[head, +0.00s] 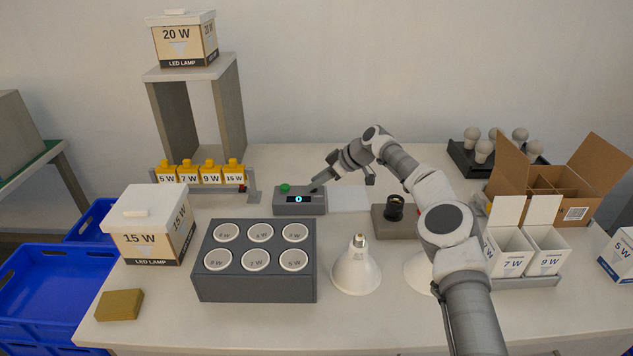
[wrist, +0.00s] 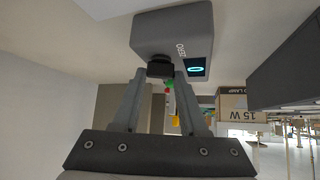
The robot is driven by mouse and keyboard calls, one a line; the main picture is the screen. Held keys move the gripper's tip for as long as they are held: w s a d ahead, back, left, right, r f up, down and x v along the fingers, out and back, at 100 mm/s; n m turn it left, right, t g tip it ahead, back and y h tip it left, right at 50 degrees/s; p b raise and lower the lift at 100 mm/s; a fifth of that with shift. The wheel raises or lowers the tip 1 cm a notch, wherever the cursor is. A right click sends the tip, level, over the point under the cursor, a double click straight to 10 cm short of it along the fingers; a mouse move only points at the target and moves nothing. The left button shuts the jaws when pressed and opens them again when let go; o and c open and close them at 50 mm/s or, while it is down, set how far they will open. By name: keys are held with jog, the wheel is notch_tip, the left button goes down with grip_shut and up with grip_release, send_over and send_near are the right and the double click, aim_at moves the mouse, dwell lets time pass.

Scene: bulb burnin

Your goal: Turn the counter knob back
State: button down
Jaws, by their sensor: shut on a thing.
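The grey counter box (head: 300,209) stands on the table near the back middle. Its dark display shows a lit 0, and a green button (head: 284,187) sits on its top left. My gripper (head: 317,187) reaches down to the box's top right, where it hides most of the knob. In the wrist view the counter box (wrist: 168,32) appears upside down, with lettering that seems to read ZERO beside the dark knob (wrist: 160,67). The fingertips are shut on the knob, one on each side. The knob's pointer direction cannot be made out.
A white pad (head: 348,198) lies just right of the counter. A dark socket (head: 394,208) on a grey base stands farther right. The grey bulb rack (head: 256,284) and a reflector lamp (head: 356,272) stand in front. Labelled yellow-topped holders (head: 202,173) stand behind left.

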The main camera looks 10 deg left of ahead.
jog(key=shift+c, duration=2.2)
grip_release()
jog(key=shift+f, duration=0.1)
jog(key=shift+d, duration=0.1)
jog(key=p+v, duration=0.1)
jog(key=v, duration=1.6)
jog(key=shift+r, duration=0.2)
jog(key=shift+s, duration=0.15)
jog(key=s+d+r+m+t+h+p, duration=0.1)
jog(key=s+r+m+h+p, duration=0.15)
jog(key=s+r, duration=0.45)
jog(key=s+d+r+m+t+h+p, duration=0.15)
jog(key=s+r+h, duration=0.35)
jog(key=s, duration=0.5)
jog(key=s+d+r+m+p, duration=0.1)
jog(key=s+d+m, duration=0.3)
jog(key=s, duration=0.5)
jog(key=s+d+r+m+t+h+p, duration=0.1)
jog(key=s+d+m, duration=0.3)
jog(key=s+d, duration=0.4)
jog(key=s+d+r+m+t+p, duration=0.1)
jog(key=s+d+r+m, duration=0.1)
jog(key=s+d+m, duration=0.2)
jog(key=s+d, duration=0.3)
jog(key=s, duration=0.3)
jog(key=shift+s+m, duration=0.3)
jog(key=shift+s, duration=0.1)
